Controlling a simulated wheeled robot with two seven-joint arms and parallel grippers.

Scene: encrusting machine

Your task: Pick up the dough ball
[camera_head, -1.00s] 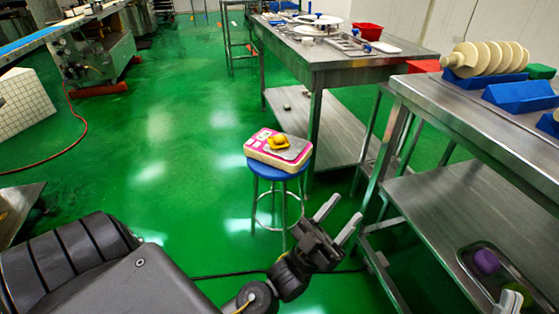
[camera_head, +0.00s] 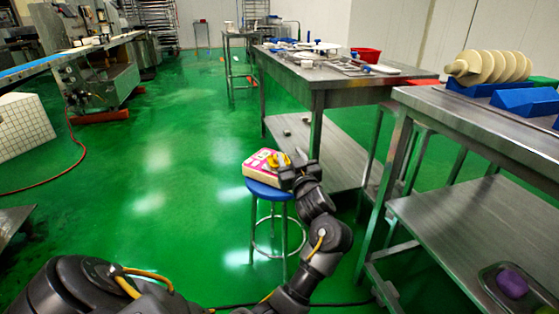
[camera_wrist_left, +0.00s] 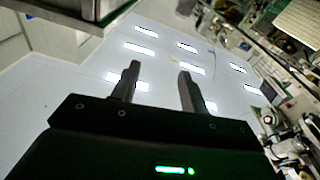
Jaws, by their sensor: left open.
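My right gripper is not in view.
A steel table (camera_head: 345,76) with tools and a red bowl (camera_head: 365,54) stands behind the stool. A steel bench (camera_head: 480,122) is at the right, with a purple lump (camera_head: 512,283) in a tray on its lower shelf. The green floor left of the stool is clear.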

